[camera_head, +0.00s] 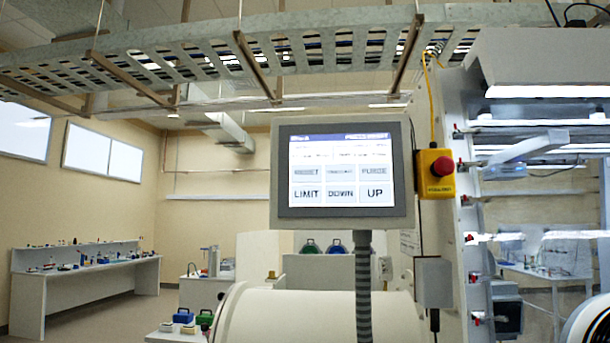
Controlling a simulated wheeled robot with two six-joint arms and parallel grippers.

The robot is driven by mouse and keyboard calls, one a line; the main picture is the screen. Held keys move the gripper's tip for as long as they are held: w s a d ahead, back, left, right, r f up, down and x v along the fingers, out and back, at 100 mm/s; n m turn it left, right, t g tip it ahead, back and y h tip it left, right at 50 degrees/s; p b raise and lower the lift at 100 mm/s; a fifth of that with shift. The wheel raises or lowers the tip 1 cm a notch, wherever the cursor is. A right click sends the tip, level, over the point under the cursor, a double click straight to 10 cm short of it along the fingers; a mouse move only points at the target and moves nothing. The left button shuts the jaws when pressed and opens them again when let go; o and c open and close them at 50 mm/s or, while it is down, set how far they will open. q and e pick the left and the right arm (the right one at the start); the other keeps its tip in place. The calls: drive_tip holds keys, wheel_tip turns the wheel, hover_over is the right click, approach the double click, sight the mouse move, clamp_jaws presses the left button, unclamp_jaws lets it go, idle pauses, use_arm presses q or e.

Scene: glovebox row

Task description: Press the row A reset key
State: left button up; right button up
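A touch panel (341,214) on a grey post faces me near the middle of the view. Its lit screen has a dark blue header whose small text at the left seems to name row A. Below are two rows of grey keys. The top-left key (306,173) seems to read RESET, though its text is blurred. The top-middle key is too blurred to read, and the top-right one reads PURGE. The lower row reads LIMIT, DOWN and UP. Neither of my grippers shows in this view.
A yellow box with a red emergency button (441,167) hangs right of the panel. A white cylinder (280,317) lies below it. A glovebox frame (468,200) stands at the right. A workbench (85,274) is far left, and a cable tray (250,52) runs overhead.

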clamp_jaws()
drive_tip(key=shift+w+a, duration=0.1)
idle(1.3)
